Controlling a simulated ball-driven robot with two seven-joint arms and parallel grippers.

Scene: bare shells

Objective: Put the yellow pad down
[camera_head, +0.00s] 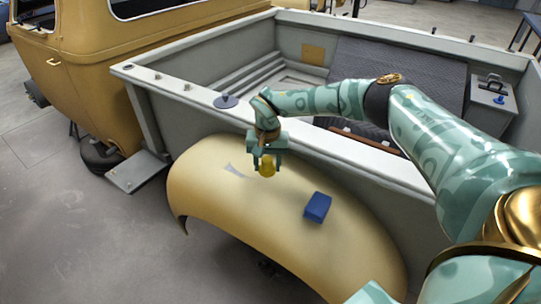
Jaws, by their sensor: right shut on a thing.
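The yellow pad (267,167) is a small yellow piece held in my right gripper (267,170). The gripper points down with its two fingers shut on either side of the pad. Both are over the upper part of the tan curved fender (215,195). I cannot tell whether the pad touches the fender or hangs just above it. My left gripper is not in view.
A blue block (317,207) rests on the fender, right of and below the pad. A dark round disc (226,101) sits on the truck bed's rail (185,90). A grey box (492,98) stands in the bed. The fender's left part is mostly bare.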

